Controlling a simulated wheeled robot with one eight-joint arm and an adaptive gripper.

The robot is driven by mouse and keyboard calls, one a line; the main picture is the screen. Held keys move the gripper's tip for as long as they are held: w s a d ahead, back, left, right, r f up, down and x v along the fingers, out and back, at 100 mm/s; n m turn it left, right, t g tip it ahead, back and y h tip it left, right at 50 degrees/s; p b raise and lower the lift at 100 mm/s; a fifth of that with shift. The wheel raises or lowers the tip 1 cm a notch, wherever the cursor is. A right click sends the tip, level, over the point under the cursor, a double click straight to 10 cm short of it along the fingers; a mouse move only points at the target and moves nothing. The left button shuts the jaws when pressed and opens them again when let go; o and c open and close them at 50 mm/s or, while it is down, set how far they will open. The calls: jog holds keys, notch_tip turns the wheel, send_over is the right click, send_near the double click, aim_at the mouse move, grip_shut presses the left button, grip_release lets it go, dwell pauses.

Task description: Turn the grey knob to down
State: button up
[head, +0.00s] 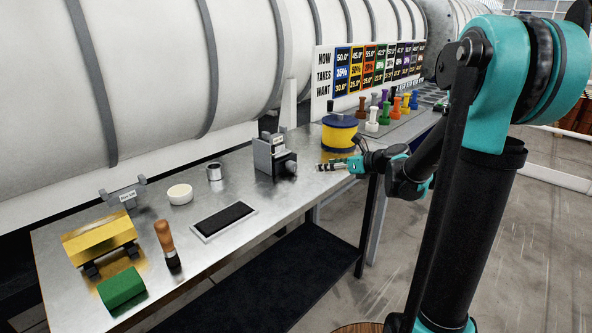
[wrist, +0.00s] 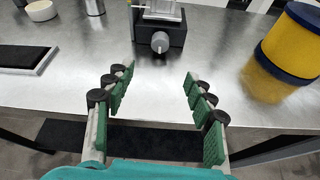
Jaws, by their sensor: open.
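The grey knob (wrist: 160,42) sits on the front of a dark block-shaped device (wrist: 175,29) on the metal table. In the head view the knob (head: 290,167) faces the table's front edge. A faint mark shows on the knob, but it is too small to tell which way it points. My gripper (wrist: 157,78) is open and empty, its green-padded fingers spread on either side of the line to the knob and short of it. In the head view my gripper (head: 325,165) is right of the device (head: 272,155), apart from the knob.
A yellow and blue drum (head: 340,135) stands right of the device. A black pad (head: 223,220), a white bowl (head: 180,194) and a metal cup (head: 214,172) lie to the left. Bare metal tabletop (wrist: 110,85) lies before the knob.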

aim_at(294, 167)
jog(key=x, duration=1.6)
jog(key=shift+a+f, duration=0.1)
jog(key=shift+a, duration=0.05)
jog(key=shift+c, duration=0.6)
jog(key=c, duration=1)
jog(key=n, duration=0.1)
jog(key=n+t+h, duration=0.1)
jog(key=shift+s+a+n, duration=0.1)
jog(key=shift+s+n, duration=0.1)
jog(key=shift+n, duration=0.1)
jog(key=shift+c, duration=0.2)
jog(key=shift+n+t, duration=0.4)
jog(key=o, duration=1.2)
jog(key=shift+c, duration=0.2)
